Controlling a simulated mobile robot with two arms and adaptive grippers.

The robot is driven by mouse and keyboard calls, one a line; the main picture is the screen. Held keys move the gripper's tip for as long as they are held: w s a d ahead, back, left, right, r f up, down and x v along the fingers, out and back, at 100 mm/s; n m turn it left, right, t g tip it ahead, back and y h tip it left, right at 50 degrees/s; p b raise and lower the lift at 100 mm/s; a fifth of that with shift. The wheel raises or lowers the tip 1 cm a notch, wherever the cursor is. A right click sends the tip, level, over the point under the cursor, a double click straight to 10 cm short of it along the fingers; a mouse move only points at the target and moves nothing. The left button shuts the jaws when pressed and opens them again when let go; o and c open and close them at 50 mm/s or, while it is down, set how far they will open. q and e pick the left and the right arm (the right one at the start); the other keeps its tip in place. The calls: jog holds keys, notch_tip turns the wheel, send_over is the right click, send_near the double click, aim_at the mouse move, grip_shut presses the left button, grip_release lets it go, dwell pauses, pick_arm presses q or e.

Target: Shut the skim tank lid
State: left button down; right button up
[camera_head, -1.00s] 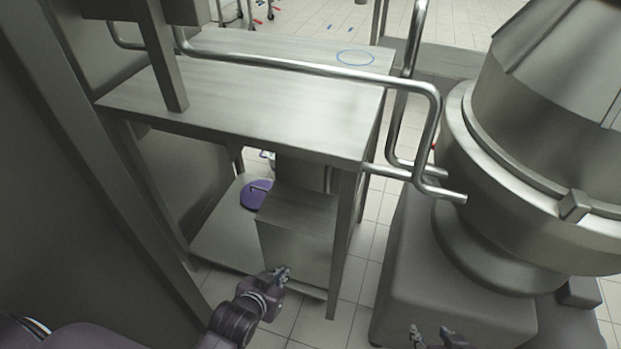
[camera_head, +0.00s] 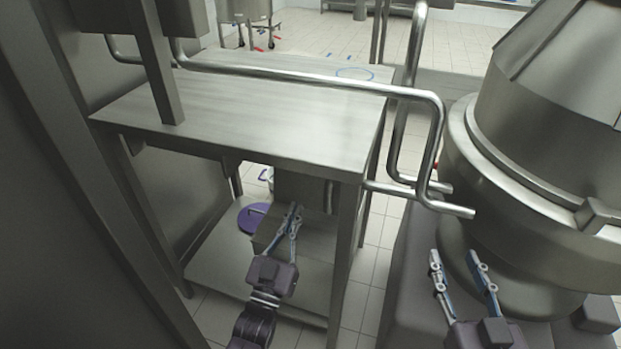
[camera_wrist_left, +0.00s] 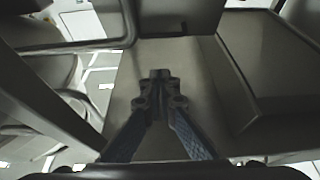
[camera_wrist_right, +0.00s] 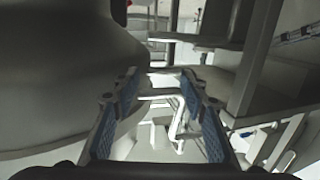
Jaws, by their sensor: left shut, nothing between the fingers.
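Under the steel table, a grey steel box-like body (camera_head: 303,188) with a flat plate (camera_head: 262,238) in front may be the skim tank and its lid. My left arm partly covers them, and I cannot tell the lid's angle. My left gripper (camera_head: 292,212) is shut and empty, its tips in front of the steel body. The left wrist view shows the closed fingers (camera_wrist_left: 158,78) over a flat steel surface (camera_wrist_left: 200,62). My right gripper (camera_head: 453,255) is open and empty beside the big steel machine; its spread fingers (camera_wrist_right: 163,82) show in the right wrist view.
The steel table (camera_head: 245,105) stands over the left gripper, with a leg (camera_head: 347,255) to its right. A bent pipe rail (camera_head: 320,80) crosses above. A purple disc (camera_head: 252,217) lies on the lower shelf (camera_head: 215,268). The large steel machine (camera_head: 530,190) fills the right side.

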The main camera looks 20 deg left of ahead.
pick_arm(q)
jog(key=w+r+b, duration=0.1)
jog(key=w+b, duration=0.2)
jog(key=w, duration=0.8)
jog(key=shift+w+d+r, duration=0.2)
jog(key=shift+r, duration=0.2)
pick_arm(e)
jog(key=s+r+t+y, duration=0.3)
jog(key=s+r+t, duration=0.2)
jog(key=r, duration=1.1)
jog(key=shift+s+a+r+t, duration=0.2)
jog(key=shift+a+t, duration=0.15)
jog(key=shift+t, duration=1.55)
